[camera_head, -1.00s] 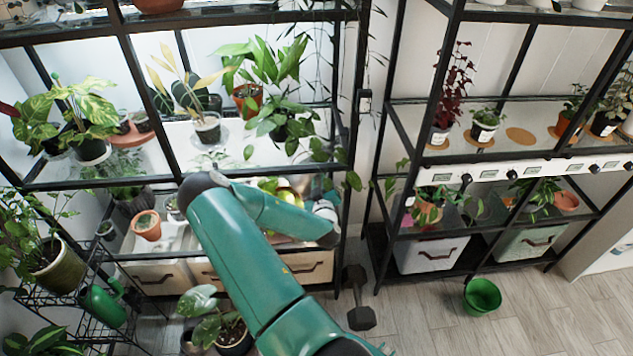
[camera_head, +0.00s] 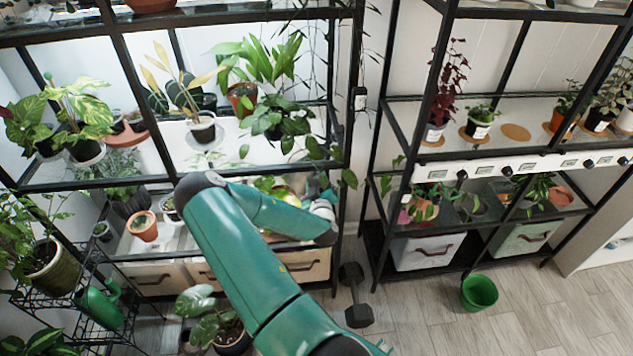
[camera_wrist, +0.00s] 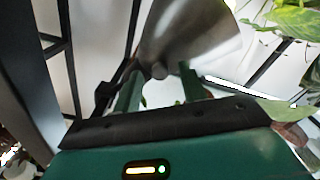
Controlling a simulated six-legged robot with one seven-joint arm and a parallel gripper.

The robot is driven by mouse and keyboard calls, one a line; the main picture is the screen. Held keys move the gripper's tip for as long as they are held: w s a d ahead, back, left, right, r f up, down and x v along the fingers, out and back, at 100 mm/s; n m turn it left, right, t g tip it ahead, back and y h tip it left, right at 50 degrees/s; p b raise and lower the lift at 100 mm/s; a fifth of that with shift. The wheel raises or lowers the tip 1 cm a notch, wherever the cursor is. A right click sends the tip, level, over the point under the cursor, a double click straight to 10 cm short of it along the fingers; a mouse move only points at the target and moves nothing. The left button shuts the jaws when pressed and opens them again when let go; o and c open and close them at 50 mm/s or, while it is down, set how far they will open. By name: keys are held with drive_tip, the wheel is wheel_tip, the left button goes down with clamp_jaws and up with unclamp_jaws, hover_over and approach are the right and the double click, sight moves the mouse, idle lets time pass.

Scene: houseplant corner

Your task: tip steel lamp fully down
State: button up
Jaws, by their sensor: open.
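The steel lamp (camera_wrist: 190,35) shows in the wrist view as a grey metal shade that flares upward, with a small round knob at its lower end. My gripper (camera_wrist: 160,78) is open, its two green fingers pointing at the shade with the knob between and just beyond the tips. I cannot tell whether a finger touches the lamp. In the head view my arm reaches into the lower shelf of the left rack, and I cannot make out the lamp there.
The left black rack (camera_head: 345,110) surrounds my reach with posts and shelf edges. Potted plants, such as one in a terracotta pot (camera_head: 143,226), crowd its shelves. A dumbbell (camera_head: 356,296) and a green pot (camera_head: 479,292) are on the floor. Floor at lower right is clear.

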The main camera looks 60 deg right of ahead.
drive_tip(key=v, duration=1.3)
drive_tip(key=shift+s+a, duration=0.25)
